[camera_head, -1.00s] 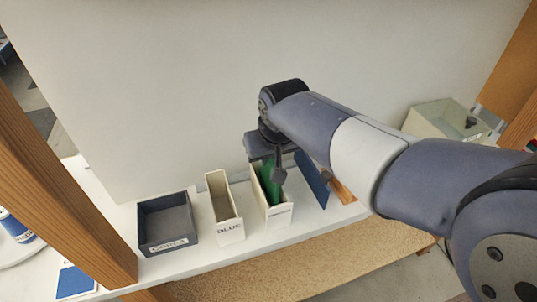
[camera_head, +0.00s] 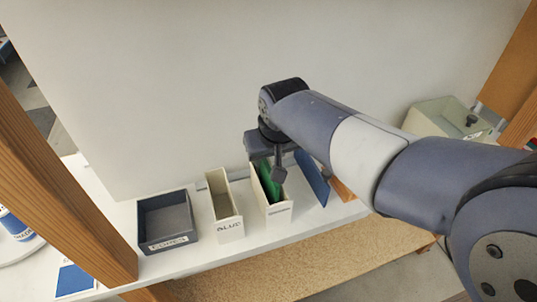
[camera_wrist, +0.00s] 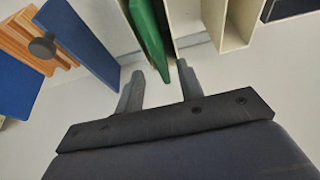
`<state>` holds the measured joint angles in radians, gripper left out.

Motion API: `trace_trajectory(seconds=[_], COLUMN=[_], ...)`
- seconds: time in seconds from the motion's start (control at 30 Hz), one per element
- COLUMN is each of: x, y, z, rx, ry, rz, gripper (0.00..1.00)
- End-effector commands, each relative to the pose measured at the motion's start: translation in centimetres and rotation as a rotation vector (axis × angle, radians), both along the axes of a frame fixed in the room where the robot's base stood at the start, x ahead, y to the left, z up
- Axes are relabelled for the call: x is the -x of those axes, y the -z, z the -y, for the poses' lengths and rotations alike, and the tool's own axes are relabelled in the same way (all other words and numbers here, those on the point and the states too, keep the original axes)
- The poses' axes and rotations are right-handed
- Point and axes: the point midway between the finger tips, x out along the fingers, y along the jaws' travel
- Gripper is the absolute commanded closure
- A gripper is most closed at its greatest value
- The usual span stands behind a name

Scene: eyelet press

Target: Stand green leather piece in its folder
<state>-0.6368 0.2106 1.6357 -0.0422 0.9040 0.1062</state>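The green leather piece (camera_head: 265,177) stands in a narrow cream folder (camera_head: 277,214), its upper part showing above the rim, slightly tilted. It also shows in the wrist view (camera_wrist: 150,38). My gripper (camera_wrist: 160,70) is open, with its fingers apart on either side of the green piece's near end. A gap shows between each finger and the piece. In the head view my gripper (camera_head: 278,174) hangs right over the folder and hides part of the piece. The folder's label is too small to read.
A cream folder labelled BLUE (camera_head: 228,228) stands to the left, with a dark open tray (camera_head: 168,246) beyond it. A blue panel (camera_head: 312,178) leans close on the right, beside a wooden block (camera_head: 341,190). A wall rises behind.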

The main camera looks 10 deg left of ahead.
Motion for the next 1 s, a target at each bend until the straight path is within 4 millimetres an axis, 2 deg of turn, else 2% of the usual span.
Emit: trace_trajectory(seconds=[0.27, 0.7, 0.83, 1.0], x=[0.2, 2.8, 3.3, 3.5], y=[-0.7, -8.2, -9.5, -10.0], z=[0.1, 1.7, 2.0, 2.2], rx=[-0.001, -0.002, -0.001, 0.0], ry=[0.0, 0.0, 0.0, 0.0], rz=[0.001, 0.003, 0.001, 0.0], gripper=[0.64, 0.64, 0.64, 0.64])
